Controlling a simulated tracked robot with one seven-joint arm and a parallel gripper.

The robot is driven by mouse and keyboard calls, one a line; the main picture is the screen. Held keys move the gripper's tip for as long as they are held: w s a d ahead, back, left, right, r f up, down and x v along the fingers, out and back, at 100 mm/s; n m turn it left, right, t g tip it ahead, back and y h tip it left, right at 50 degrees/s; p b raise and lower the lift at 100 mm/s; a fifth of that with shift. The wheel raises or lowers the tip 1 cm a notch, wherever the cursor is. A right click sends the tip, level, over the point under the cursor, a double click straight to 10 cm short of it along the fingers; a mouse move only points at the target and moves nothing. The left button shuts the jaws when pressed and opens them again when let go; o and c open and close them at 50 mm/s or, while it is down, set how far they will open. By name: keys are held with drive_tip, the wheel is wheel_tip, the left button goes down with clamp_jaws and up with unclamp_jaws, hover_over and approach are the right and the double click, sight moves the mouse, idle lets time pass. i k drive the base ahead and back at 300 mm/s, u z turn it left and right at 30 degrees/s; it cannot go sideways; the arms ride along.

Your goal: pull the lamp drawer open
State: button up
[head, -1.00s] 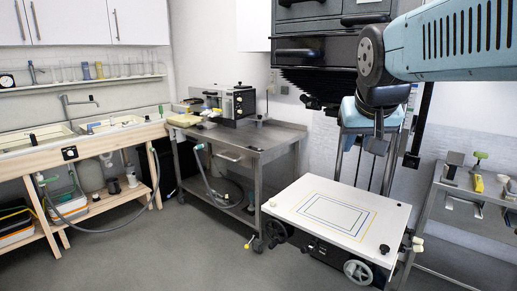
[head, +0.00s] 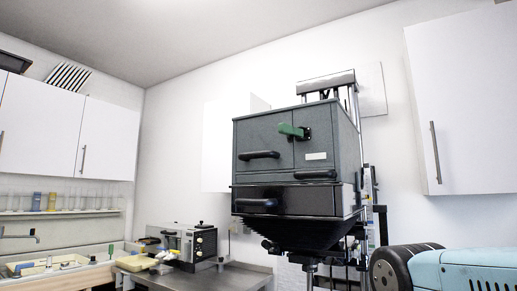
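The enlarger head is a dark grey box (head: 345,125) right of centre in the head view. Its front has a left panel with a black bar handle (head: 260,155). The right panel carries a green lever (head: 291,131), a pale label (head: 316,156) and a black handle (head: 315,174) low down. Below is a glossy black section (head: 310,199) with its own black handle (head: 257,203). I cannot tell for sure which front is the lamp drawer; all fronts look closed. My arm shows at the bottom right, apart from the enlarger. My gripper is out of the picture.
Black bellows (head: 310,232) hang under the head, with the column (head: 352,95) behind. A metal bench (head: 240,279) with a boxy device (head: 188,245) stands to the left. White cabinets hang left (head: 108,135) and right (head: 465,110). Open air lies before the enlarger's front.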

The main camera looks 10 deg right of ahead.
sight(261, 146)
drive_tip(key=z, duration=0.05)
drive_tip(key=k, duration=1.25)
drive_tip(key=u, duration=0.2)
drive_tip(key=i, duration=0.35)
drive_tip(key=u, duration=0.8)
drive_tip(key=i, duration=1.15)
drive_tip(key=z, duration=0.45)
